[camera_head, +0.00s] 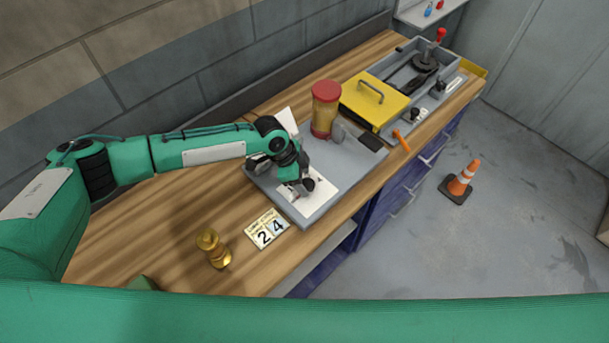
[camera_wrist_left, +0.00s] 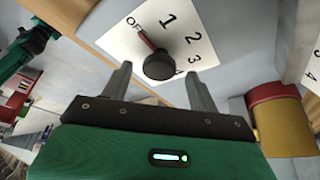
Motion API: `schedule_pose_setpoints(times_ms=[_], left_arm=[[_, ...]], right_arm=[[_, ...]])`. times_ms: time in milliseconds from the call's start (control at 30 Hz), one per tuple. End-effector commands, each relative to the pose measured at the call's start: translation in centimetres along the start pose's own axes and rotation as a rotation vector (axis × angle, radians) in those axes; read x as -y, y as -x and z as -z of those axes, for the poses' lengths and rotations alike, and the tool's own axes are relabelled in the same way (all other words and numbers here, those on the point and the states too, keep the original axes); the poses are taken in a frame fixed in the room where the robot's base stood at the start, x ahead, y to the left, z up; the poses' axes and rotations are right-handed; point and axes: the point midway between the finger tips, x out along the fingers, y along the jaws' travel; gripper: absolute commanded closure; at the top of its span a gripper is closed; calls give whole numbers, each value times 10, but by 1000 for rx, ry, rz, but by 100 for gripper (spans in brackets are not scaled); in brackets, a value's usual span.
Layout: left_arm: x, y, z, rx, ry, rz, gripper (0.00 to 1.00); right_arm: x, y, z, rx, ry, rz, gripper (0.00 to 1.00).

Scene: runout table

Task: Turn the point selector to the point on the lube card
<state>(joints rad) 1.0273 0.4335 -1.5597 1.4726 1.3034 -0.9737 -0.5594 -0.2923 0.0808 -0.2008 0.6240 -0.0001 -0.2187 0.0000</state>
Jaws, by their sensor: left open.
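The point selector is a white plate (camera_wrist_left: 198,30) marked OFF, 1, 2, 3, with a black round knob (camera_wrist_left: 160,65). A dark red pointer on the knob points towards OFF. In the head view the white plate (camera_head: 318,197) lies partly under my left gripper (camera_head: 300,186). My left gripper (camera_wrist_left: 157,76) is open, its fingers apart on either side of the knob in the wrist view; contact cannot be told. The lube card (camera_head: 267,229) lies on the wooden bench and shows the digits 2 and 4; its small print is unreadable. My right gripper is not in view.
A red-lidded amber jar (camera_head: 325,108) stands on the grey panel behind the selector. A yellow box (camera_head: 374,101) and a grey tray (camera_head: 431,103) are beyond it. An orange cone (camera_head: 462,179) is on the floor.

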Motion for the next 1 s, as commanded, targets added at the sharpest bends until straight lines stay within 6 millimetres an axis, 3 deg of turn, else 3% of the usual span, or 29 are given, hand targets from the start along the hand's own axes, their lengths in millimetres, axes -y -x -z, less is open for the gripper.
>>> schedule_pose_setpoints(times_ms=[433,467,600,700,1000], left_arm=[[0,-13,0,0,-2,1,39],[0,-13,0,0,-2,1,41],[0,-13,0,0,-1,1,69],[0,-12,0,-1,-1,1,83],[1,-15,0,-2,-33,-12,83]], right_arm=[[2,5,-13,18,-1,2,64],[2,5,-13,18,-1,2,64],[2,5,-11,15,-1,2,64],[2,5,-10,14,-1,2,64],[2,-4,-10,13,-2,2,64]])
